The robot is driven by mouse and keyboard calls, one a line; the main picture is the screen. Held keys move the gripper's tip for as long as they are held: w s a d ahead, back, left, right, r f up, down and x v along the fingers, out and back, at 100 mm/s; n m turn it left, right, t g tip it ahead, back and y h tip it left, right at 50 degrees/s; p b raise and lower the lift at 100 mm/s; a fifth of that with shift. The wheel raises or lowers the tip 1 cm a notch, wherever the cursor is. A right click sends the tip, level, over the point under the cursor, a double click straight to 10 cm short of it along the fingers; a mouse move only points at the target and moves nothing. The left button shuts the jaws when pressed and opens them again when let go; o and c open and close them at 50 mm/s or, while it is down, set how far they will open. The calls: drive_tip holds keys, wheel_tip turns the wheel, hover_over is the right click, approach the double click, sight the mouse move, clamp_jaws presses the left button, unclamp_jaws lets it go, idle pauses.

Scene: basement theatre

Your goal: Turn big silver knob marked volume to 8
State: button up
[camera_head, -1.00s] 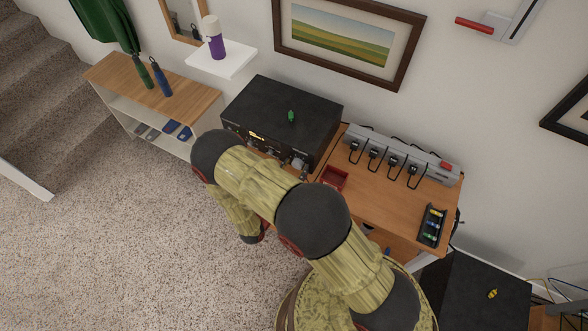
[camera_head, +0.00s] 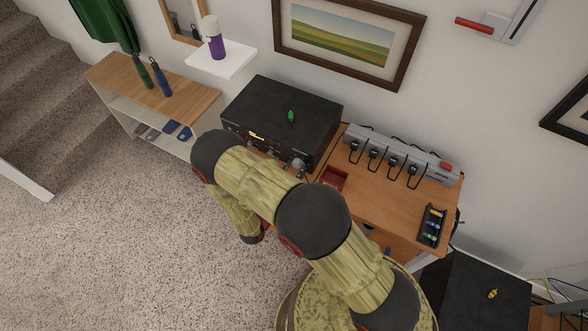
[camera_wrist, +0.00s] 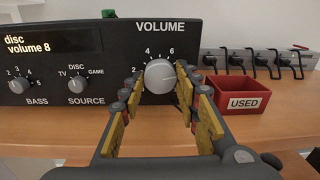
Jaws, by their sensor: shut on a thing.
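The big silver volume knob (camera_wrist: 160,76) is on the front of the black receiver (camera_wrist: 110,38), under the word VOLUME in the wrist view. The marks 2, 4 and 6 show around it; the right side of its scale is hidden behind a finger. The display (camera_wrist: 50,41) reads "disc" and "volume 8". My gripper (camera_wrist: 161,82) is shut on the volume knob, with one yellow-padded finger on each side. In the head view the receiver (camera_head: 283,112) stands on the wooden table, and my arm hides the gripper.
A red box labelled USED (camera_wrist: 240,95) sits just right of my gripper. A power strip with several plugs (camera_head: 400,155) lies at the table's back. A battery tray (camera_head: 432,226) is at the table's right end. Smaller bass and source knobs are left of the volume knob.

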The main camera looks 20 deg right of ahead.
drive_tip(key=shift+m, duration=0.3)
drive_tip(key=o, duration=1.1)
drive_tip(key=shift+c, duration=0.2)
drive_tip(key=shift+o, duration=0.5)
drive_tip(key=shift+s+a, duration=0.1)
drive_tip(key=shift+a, duration=0.05)
drive_tip(key=v, duration=1.1)
drive_tip(key=shift+s+a, duration=0.25)
drive_tip(key=shift+s, duration=0.05)
